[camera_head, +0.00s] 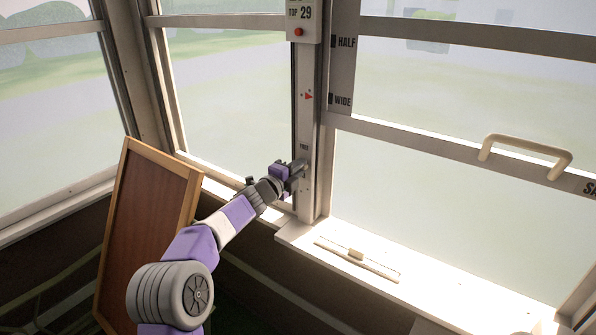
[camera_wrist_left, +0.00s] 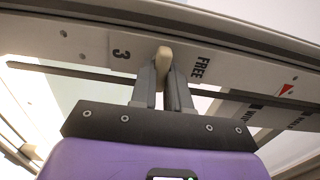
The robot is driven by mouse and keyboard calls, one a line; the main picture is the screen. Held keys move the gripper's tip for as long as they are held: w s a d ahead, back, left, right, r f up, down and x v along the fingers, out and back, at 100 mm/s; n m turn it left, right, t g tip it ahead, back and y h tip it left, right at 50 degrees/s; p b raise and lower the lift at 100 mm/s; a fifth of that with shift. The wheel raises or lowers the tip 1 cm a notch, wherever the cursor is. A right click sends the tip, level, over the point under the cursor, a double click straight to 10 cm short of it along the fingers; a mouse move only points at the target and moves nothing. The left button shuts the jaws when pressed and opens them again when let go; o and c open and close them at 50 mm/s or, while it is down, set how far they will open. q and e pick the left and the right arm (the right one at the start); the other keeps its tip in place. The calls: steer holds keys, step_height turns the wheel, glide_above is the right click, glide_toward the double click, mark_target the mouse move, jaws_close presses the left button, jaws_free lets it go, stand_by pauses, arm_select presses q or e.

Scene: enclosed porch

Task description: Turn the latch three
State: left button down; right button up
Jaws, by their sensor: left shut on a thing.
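Latch three is a small cream lever (camera_wrist_left: 164,56) on the window post, between a printed "3" (camera_wrist_left: 121,54) and the word "FREE" (camera_wrist_left: 201,67) in the left wrist view. My left gripper (camera_wrist_left: 164,84) is shut on the lever, with one grey finger on each side of it. In the head view my left gripper (camera_head: 294,172) is at the lower part of the white post (camera_head: 307,130). It hides most of the lever there. A red arrow mark (camera_wrist_left: 286,89) lies on the plate further along from "FREE". My right gripper is not in view.
A sliding window with a cream handle (camera_head: 527,153) is right of the post. HALF and WIDE marks (camera_head: 341,70) are on its edge. A wood-framed board (camera_head: 150,215) leans at the left.

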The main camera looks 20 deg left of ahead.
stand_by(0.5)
arm_select(q)
steer(key=c, duration=1.1)
jaws_free()
steer(key=v, duration=0.7)
steer(key=shift+s+b, duration=0.25)
steer(key=shift+b, duration=0.2)
steer(key=shift+a, duration=0.1)
